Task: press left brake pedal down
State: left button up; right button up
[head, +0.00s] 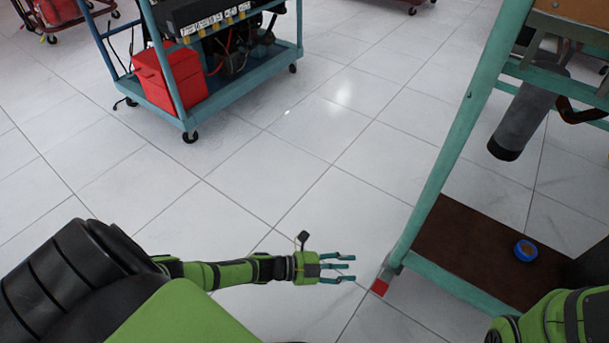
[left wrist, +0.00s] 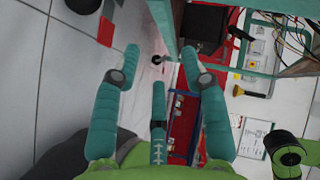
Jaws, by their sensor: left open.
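My left gripper (head: 345,267) is open and empty. In the head view it reaches to the right at low centre, just left of the lower corner of a teal trainer frame (head: 455,145). In the left wrist view its teal fingers (left wrist: 160,60) are spread apart, with nothing between them. I cannot make out a left brake pedal in either view. Part of my right arm (head: 560,322) shows at the lower right of the head view; its gripper is out of view.
The trainer frame has a brown lower shelf (head: 470,250) bearing a round blue object (head: 525,250), and a grey cylinder (head: 528,110) above. A red patch (head: 379,287) is at its foot. A blue cart (head: 240,90) carries a red box (head: 168,78). Tiled floor between is clear.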

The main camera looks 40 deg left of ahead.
pick_arm(q)
jog(key=s+a+r+n+g+y+p, duration=0.1)
jog(key=s+a+r+n+y+p, duration=0.4)
jog(key=n+p, duration=0.5)
jog(key=s+a+y+p, duration=0.1)
jog(key=s+y+p, duration=0.1)
jog(key=p, duration=0.7)
jog(key=shift+s+a+r+y, duration=0.25)
jog(key=shift+s+r+y, duration=0.15)
jog(key=shift+s, duration=0.15)
